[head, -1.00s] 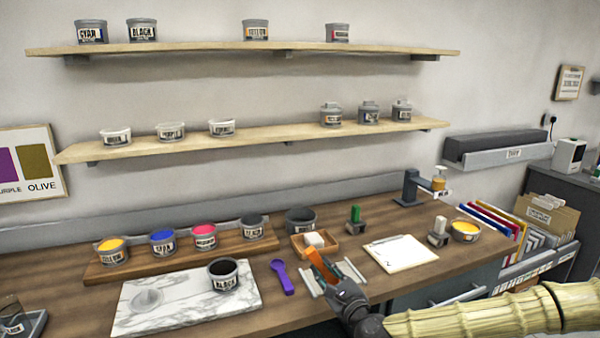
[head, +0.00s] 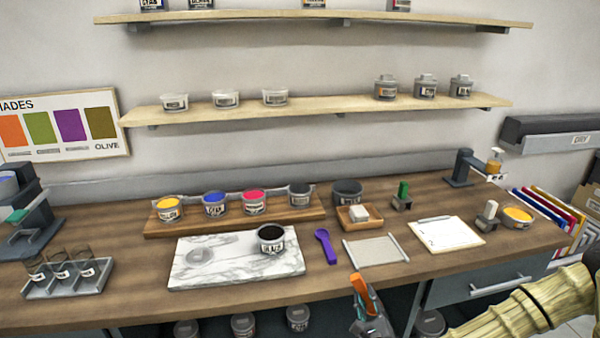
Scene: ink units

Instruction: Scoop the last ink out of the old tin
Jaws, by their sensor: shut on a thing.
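An open tin labelled BLACK (head: 271,240) with dark ink inside stands on the right part of the marble slab (head: 235,283); how much ink it holds is unclear. My gripper (head: 367,311) is shut on an orange tool (head: 363,290), possibly a spatula, which points up. Both are at the bottom of the head view, in front of the worktop's front edge, right of and nearer than the tin. The tool is apart from the tin. The gripper's lower part is cut off by the frame.
A purple spoon (head: 326,246) lies right of the slab, beside an empty railed tray (head: 375,250). Open ink tins stand on a wooden board (head: 235,222) behind. A clipboard (head: 449,234) lies to the right; a glass rack (head: 68,280) stands left.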

